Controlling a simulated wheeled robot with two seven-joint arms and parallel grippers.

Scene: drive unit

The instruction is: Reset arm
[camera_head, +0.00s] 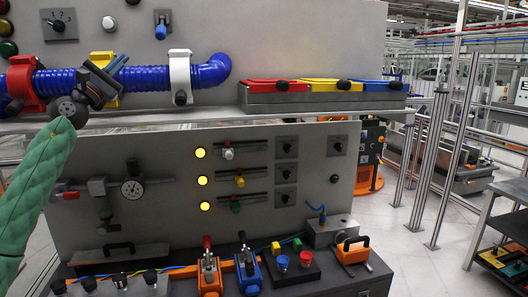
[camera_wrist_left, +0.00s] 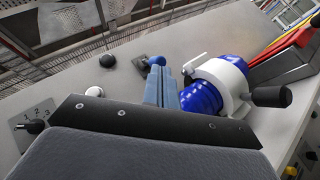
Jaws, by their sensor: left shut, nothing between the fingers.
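My left gripper (camera_head: 118,66) is in front of the panel at the upper left, by the blue ribbed hose (camera_head: 145,78) and the yellow clamp (camera_head: 103,60). Its fingers also show in the left wrist view (camera_wrist_left: 166,86), shut together with nothing between them. In that view the hose (camera_wrist_left: 201,98) and the white clamp (camera_wrist_left: 228,78) lie just right of the fingers; whether they touch is unclear. My left arm, in a green padded sleeve (camera_head: 38,175), comes in from the left. My right gripper is not in view.
A red clamp (camera_head: 22,82) holds the hose at the left. Bins with red (camera_head: 272,86), yellow (camera_head: 330,85) and blue (camera_head: 378,85) lids stand on the ledge at right. A blue toggle (camera_head: 161,30) sticks out above the hose. Sliders, levers and a gauge (camera_head: 132,189) are below.

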